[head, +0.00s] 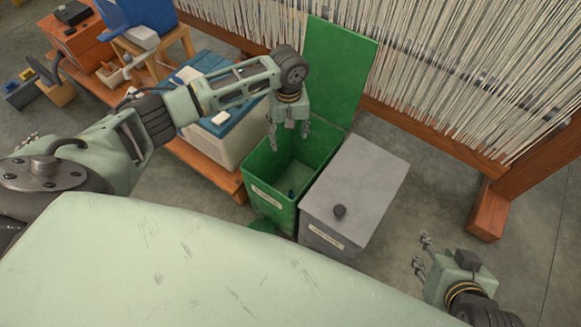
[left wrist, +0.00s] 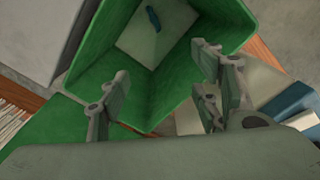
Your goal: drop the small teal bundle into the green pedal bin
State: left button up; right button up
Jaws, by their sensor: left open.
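The green pedal bin (head: 268,203) stands on the floor with its lid (head: 338,75) raised. The small teal bundle (head: 291,193) lies on the bin's floor inside. It also shows in the left wrist view (left wrist: 153,18), on the pale bottom of the bin, apart from my fingers. My left gripper (head: 288,140) is open and empty above the bin's opening, near its far side. Its spread fingers also show in the left wrist view (left wrist: 163,88). My right gripper (head: 421,252) is open and empty at the lower right, away from the bins.
A grey bin (head: 358,185) with a closed lid and dark knob touches the green bin's right side. A pale box with a blue lid (head: 232,117) sits on a low wooden platform to the left. A loom with pale threads (head: 450,70) stands behind.

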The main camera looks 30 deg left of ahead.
pick_arm(q)
notch_tip(320, 180, up, 11)
dwell(0.3)
jog(key=shift+f, duration=0.1)
